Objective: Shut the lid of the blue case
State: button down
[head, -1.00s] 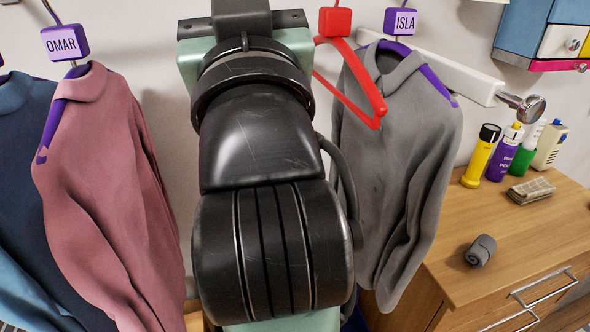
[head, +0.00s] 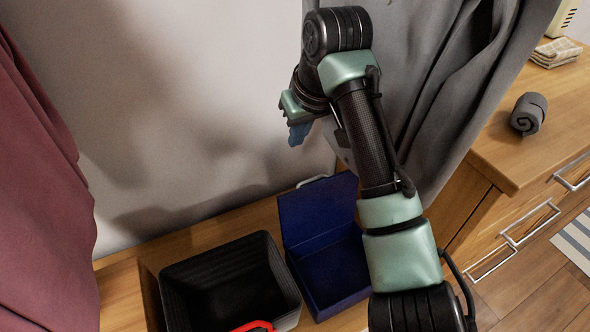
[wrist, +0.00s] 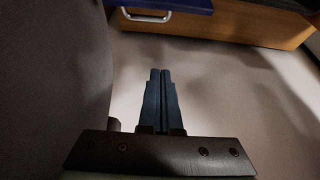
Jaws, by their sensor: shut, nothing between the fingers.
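The blue case (head: 338,265) stands on a wooden surface at the lower middle of the head view. Its lid (head: 317,209) is raised at the back, and the inside looks empty. My arm hides part of its right side. A blue edge (wrist: 190,4) and a silver handle (wrist: 147,15) show at the top of the wrist view. My gripper (head: 299,133) is above and behind the raised lid, near the wall, and apart from it. In the wrist view its blue fingers (wrist: 160,75) are together with nothing between them.
A black bin (head: 230,279) with a red item (head: 254,326) at its front stands left of the case. A grey garment (head: 440,75) hangs beside my arm, and a maroon one (head: 40,190) hangs at the left. A wooden dresser (head: 535,145) with a rolled grey cloth (head: 528,113) is at the right.

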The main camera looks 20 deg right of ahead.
aim_at(300, 184)
jog(key=s+d+b+x, duration=0.1)
jog(key=b+x, duration=0.3)
jog(key=x, duration=0.6)
jog(key=shift+s+a+f+b, duration=0.15)
jog(key=shift+s+b, duration=0.35)
jog(key=shift+s, duration=1.2)
jog(key=shift+s, duration=0.25)
jog(key=shift+s+t, duration=0.3)
